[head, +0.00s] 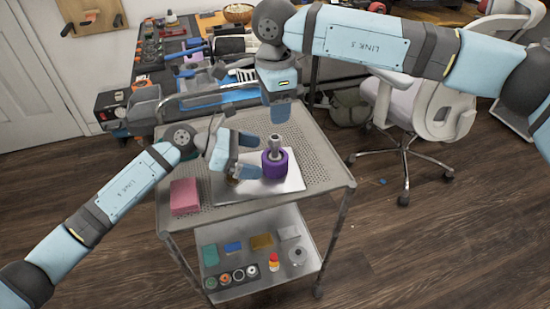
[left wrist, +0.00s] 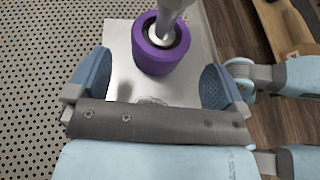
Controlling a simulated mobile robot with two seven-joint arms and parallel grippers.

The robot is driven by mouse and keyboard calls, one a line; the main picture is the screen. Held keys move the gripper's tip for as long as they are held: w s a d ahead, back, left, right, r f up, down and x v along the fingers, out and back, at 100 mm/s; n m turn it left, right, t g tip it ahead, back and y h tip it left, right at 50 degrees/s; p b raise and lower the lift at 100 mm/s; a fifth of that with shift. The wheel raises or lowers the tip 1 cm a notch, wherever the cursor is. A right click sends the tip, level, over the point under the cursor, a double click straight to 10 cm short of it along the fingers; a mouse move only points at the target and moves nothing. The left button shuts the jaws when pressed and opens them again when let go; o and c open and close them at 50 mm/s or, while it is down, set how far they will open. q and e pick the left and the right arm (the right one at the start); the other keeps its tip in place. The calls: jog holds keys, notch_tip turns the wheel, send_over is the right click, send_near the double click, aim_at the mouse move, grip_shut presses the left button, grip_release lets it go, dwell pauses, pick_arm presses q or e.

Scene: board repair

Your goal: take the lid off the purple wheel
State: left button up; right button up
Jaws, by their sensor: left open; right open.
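The purple wheel (head: 274,166) stands on a flat silver plate (head: 230,190) on the cart's top shelf. A grey metal piece (head: 275,143) rises from its centre; it also shows in the left wrist view (left wrist: 168,18). I cannot tell whether this piece is the lid. My left gripper (head: 248,156) is open just left of the wheel. In the left wrist view its two blue fingers are spread wide, with the purple wheel (left wrist: 160,60) ahead between them and nothing held. My right gripper (head: 281,112) is open above and behind the wheel, pointing down.
A pink block (head: 184,196) lies at the left of the cart top (head: 325,178). The lower shelf (head: 230,288) holds small boxes, a glue bottle (head: 274,262) and several rolls. A cluttered workbench stands behind, and an office chair (head: 430,110) at the right.

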aim_at(272, 160)
pick_arm(q)
jog(key=shift+x, duration=2.55)
